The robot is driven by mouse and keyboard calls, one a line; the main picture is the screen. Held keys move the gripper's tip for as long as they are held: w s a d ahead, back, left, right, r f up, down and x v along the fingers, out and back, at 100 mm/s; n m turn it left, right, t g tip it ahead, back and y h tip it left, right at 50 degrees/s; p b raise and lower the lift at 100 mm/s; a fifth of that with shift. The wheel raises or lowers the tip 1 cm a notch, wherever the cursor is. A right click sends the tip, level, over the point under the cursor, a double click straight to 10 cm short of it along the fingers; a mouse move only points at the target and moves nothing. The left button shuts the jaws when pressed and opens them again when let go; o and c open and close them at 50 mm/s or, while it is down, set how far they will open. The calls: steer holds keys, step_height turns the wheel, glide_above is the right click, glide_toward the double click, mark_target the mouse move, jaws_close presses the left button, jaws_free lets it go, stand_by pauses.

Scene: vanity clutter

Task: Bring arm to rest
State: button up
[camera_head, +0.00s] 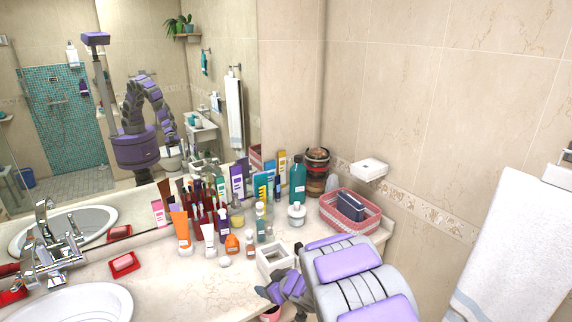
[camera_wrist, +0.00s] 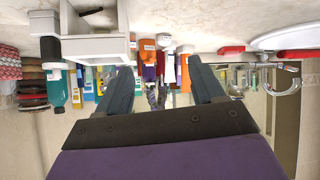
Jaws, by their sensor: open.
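My arm, grey with purple panels, reaches over the front edge of the vanity at the lower right of the head view. My gripper (camera_head: 278,292) is above the counter's front part, close to the white box (camera_head: 273,262). In the wrist view, which is upside down, my gripper (camera_wrist: 163,78) has its two dark fingers spread apart with nothing held between them. The white box (camera_wrist: 92,48) shows there to the left of the fingers, with a small dark item in it. Whether the gripper touches the box cannot be told.
Several bottles and tubes crowd the back of the counter, including an orange tube (camera_head: 181,232) and a teal bottle (camera_head: 298,180). A pink checked basket (camera_head: 336,226) stands right. A red soap dish (camera_head: 125,264) and a sink (camera_head: 75,303) are left. The counter's front middle is clear.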

steer(key=s+d+r+m+h+b, duration=0.1)
steer(key=d+r+m+h, duration=0.3)
steer(key=d, duration=0.8)
steer(key=s+d+r+m+g+h+b, duration=0.25)
steer(key=s+d+r+h, duration=0.25)
steer(key=s+d, duration=0.65)
steer(key=s+a+m+g+y+b, duration=0.1)
steer(key=s+a+g, duration=0.1)
steer(key=s, duration=1.4)
steer(key=s+a+r+m+g+y, duration=0.1)
steer(key=s+g, duration=0.4)
steer(key=s, duration=1.2)
steer(key=shift+s+a+r+m+b, duration=0.3)
steer(key=shift+a+m+b, duration=0.15)
steer(key=shift+a, duration=0.15)
steer(key=shift+g, duration=0.25)
